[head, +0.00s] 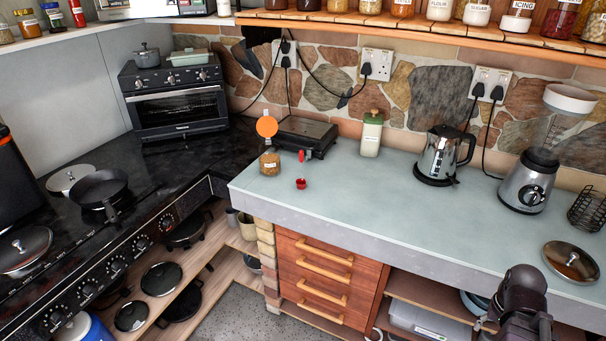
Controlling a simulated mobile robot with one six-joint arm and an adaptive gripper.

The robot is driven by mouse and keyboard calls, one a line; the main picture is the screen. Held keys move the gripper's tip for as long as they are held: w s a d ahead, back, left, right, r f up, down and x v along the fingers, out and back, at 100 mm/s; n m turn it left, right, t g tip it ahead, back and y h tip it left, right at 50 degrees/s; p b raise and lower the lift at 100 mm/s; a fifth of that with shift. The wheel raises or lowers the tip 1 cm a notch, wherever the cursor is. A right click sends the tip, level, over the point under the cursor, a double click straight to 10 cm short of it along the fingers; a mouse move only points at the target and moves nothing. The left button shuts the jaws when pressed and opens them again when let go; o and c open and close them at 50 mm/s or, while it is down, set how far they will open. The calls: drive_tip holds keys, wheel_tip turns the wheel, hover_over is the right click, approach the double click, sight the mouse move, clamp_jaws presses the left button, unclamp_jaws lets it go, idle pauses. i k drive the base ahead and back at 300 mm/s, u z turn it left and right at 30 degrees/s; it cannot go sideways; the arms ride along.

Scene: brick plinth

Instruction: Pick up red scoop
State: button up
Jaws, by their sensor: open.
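A small red scoop (301,184) sits on the pale grey countertop (400,200), towards its left end and near the front edge. A second small red piece (301,156) shows just behind it; I cannot tell whether the two are joined. My gripper (515,325) is at the bottom right, dark, open and in front of the counter's front edge. It is well to the right of the scoop and apart from it. Its fingertips are partly cut off by the picture's lower edge.
A labelled jar (270,162) and an orange disc (266,127) are left of the scoop, with a black grill (306,136) behind. A white canister (371,135), kettle (437,155), blender (528,182) and lid (570,262) stand further right. The counter's middle front is clear.

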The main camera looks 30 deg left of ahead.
sight(301, 183)
drive_tip(key=z, duration=0.05)
drive_tip(key=i, duration=1.3)
drive_tip(key=z, duration=0.25)
drive_tip(key=k, duration=0.15)
drive_tip(key=u, duration=2.75)
